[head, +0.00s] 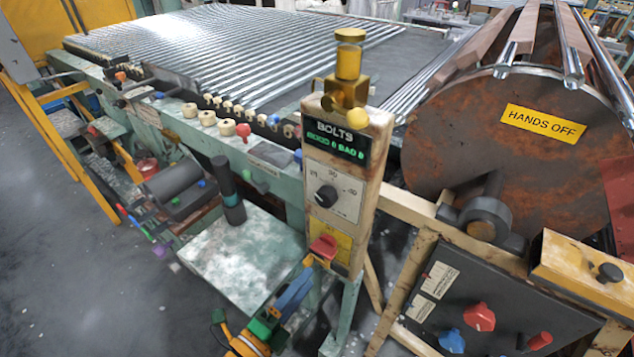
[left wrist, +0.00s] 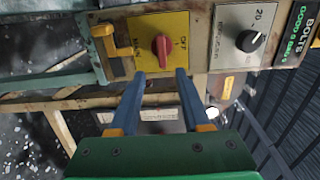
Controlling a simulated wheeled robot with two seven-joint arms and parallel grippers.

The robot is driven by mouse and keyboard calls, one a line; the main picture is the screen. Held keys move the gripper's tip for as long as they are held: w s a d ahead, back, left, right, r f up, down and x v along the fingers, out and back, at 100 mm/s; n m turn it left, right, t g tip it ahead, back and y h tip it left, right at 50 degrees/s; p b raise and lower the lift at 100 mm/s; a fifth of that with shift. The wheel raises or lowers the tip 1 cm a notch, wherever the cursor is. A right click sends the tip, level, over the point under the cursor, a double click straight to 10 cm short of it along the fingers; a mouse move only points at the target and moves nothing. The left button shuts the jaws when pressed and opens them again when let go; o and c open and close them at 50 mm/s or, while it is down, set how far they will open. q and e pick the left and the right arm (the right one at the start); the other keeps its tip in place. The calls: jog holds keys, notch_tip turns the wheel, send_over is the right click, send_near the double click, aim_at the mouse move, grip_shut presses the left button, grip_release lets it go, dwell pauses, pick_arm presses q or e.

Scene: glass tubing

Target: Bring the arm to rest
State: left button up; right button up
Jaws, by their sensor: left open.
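My left arm comes in low in the head view, with its green and blue gripper (head: 308,266) just below the red knob (head: 323,247) of the BOLTS control post (head: 340,185). In the left wrist view the gripper (left wrist: 160,74) is open and empty. Its two blue fingers point at the red knob (left wrist: 162,46) on its yellow plate (left wrist: 148,33). The fingertips end just short of the knob in the picture; whether they touch the post is unclear. My right gripper is in no view.
A rusty drum (head: 440,145) with a HANDS OFF sign stands at the right. Below it is a dark panel (head: 510,310) with red and blue knobs. A bed of glass tubes (head: 230,50) lies behind the post. Grey floor (head: 60,250) is open at the left.

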pick_arm(q)
jog(key=s+a+f+n+g+y+p, duration=0.1)
jog(key=s+a+f+n+g+y, duration=0.15)
jog(key=f+n, duration=0.45)
jog(key=s+a+f+n+g+y, duration=0.2)
jog(key=a+f+n+y, duration=0.15)
jog(key=f, duration=0.75)
jog(key=s+a+f+n+g+y, duration=0.1)
jog(key=s+a+f+n+g, duration=0.1)
jog(key=s+f, duration=0.3)
jog(key=s+a+f+n+g+y, duration=0.1)
jog(key=s+f+n+g, duration=0.3)
jog(key=s, duration=0.6)
jog(key=s+a+f+n+g+y+p, duration=0.1)
jog(key=s+a+f+n+g, duration=0.2)
jog(key=s, duration=0.5)
notch_tip(320, 180, down, 3)
jog(key=shift+s+a+n+g, duration=0.4)
jog(key=shift+n+g, duration=0.15)
jog(key=shift+n, duration=0.5)
